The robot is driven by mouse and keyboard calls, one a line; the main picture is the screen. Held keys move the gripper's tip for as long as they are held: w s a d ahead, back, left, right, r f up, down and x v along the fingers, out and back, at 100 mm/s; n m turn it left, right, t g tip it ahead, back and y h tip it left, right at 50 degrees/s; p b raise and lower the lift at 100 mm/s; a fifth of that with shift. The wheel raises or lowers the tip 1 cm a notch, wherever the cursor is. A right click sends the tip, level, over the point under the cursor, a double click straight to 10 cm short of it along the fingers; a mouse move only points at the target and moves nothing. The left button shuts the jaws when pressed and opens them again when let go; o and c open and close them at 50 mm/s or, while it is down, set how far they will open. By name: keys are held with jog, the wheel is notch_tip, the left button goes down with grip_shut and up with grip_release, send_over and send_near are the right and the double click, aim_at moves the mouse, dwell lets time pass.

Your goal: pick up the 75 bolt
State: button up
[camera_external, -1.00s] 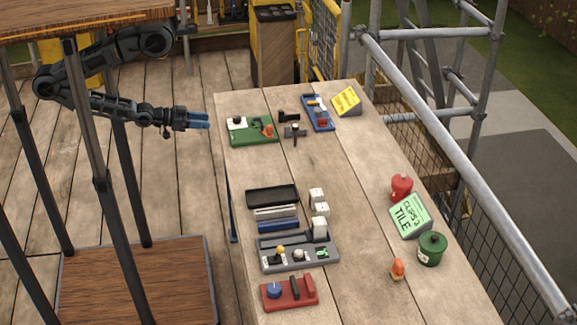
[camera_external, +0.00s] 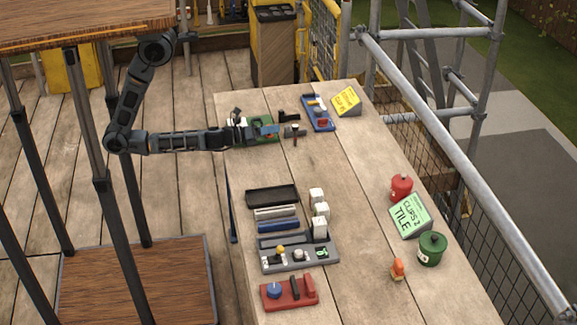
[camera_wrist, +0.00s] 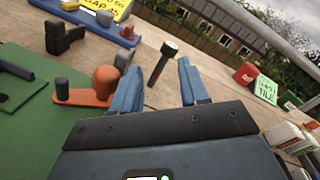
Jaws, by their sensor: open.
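In the external view my gripper (camera_external: 272,130) is over the green tray (camera_external: 262,137), left of the bolt-like piece and partly hiding the tray.
An orange piece (camera_wrist: 88,95) on the green tray is close to my left finger. A black block (camera_wrist: 65,38) stands behind it. A blue tray (camera_external: 318,115) and yellow sign (camera_external: 346,101) are farther back.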

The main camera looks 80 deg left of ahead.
aim_at(295, 136)
jog(key=w+m, duration=0.1)
jog(key=f+m, duration=0.1)
jog(key=w+m, duration=0.1)
jog(key=m, duration=0.1)
jog(key=shift+w+d+f+y, duration=0.3)
jog(key=shift+w+d, duration=0.05)
jog(key=shift+w+d+f+m, duration=0.2)
jog(key=shift+w+f+m, duration=0.15)
jog(key=shift+m, duration=0.65)
jog(key=shift+w, duration=0.15)
jog(key=shift+w+a, duration=0.2)
jog(key=shift+w, duration=1)
jog(key=w, duration=0.1)
jog(key=w+p, duration=0.1)
jog(key=w, duration=0.3)
jog(key=shift+a+f, duration=0.3)
jog(key=shift+f, duration=0.1)
grip_shut()
